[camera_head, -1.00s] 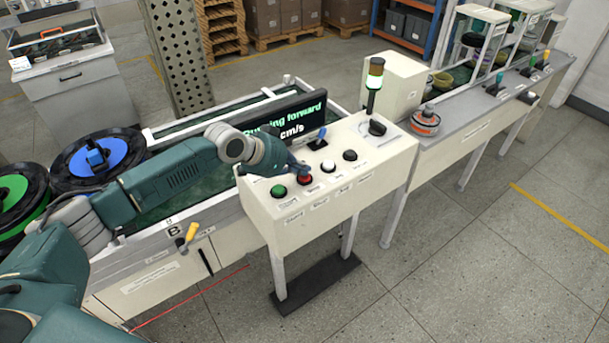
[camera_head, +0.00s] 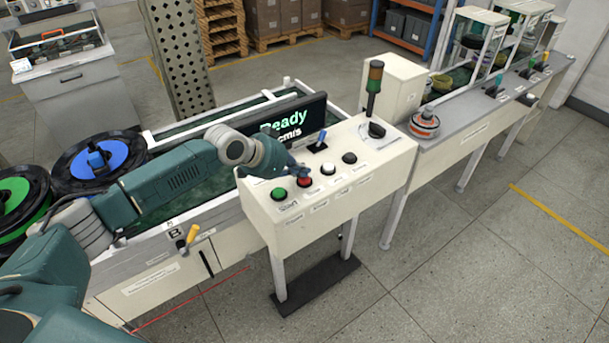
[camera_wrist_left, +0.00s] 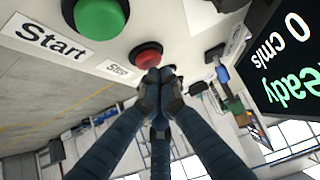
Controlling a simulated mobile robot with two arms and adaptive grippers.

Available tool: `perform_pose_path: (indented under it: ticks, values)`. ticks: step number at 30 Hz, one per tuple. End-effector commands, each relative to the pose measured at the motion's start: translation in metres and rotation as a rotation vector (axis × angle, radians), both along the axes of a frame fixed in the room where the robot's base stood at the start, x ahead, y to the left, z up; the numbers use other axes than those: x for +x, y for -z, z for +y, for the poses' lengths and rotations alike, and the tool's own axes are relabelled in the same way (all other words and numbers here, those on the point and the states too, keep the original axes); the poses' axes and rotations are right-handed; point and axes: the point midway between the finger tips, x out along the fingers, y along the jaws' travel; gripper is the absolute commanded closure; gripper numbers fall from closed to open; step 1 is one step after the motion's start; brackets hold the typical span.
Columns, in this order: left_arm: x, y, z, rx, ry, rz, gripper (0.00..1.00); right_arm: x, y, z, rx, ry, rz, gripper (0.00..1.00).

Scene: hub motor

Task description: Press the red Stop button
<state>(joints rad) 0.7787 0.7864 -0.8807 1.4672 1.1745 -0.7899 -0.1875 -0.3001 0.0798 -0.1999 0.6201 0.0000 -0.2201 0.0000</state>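The red Stop button (camera_head: 304,181) sits on the cream control panel (camera_head: 340,190), between the green Start button (camera_head: 279,193) and a white button (camera_head: 328,168). My left gripper (camera_head: 298,171) is at the red button in the head view. In the left wrist view, the fingers (camera_wrist_left: 158,78) are closed together, with their tips at the edge of the red button (camera_wrist_left: 146,56) and overlapping it. The Stop label (camera_wrist_left: 117,70) is beside it. The display (camera_head: 290,122) reads Ready, and 0 cm/s in the wrist view. My right gripper is not in view.
A black button (camera_head: 349,158), a blue-topped lever (camera_head: 320,138), a rotary knob (camera_head: 377,129) and a signal tower (camera_head: 374,85) share the panel. A yellow-handled lever (camera_head: 188,236) stands near my arm. Open floor lies at the right.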

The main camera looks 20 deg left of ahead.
Motion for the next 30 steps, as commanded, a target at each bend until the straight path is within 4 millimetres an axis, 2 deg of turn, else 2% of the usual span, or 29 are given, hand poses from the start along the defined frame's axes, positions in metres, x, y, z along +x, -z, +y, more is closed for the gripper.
perform_pose_path:
  ticks: [3,15,30]
  values:
    - [0.0,-0.008,0.0,0.0,0.001,-0.001,1.0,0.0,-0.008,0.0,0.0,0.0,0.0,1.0]
    - [0.001,-0.012,0.0,-0.002,0.001,-0.004,1.0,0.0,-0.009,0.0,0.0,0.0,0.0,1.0]
    - [0.001,-0.059,0.0,-0.002,0.0,-0.003,1.0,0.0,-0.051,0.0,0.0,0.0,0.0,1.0]
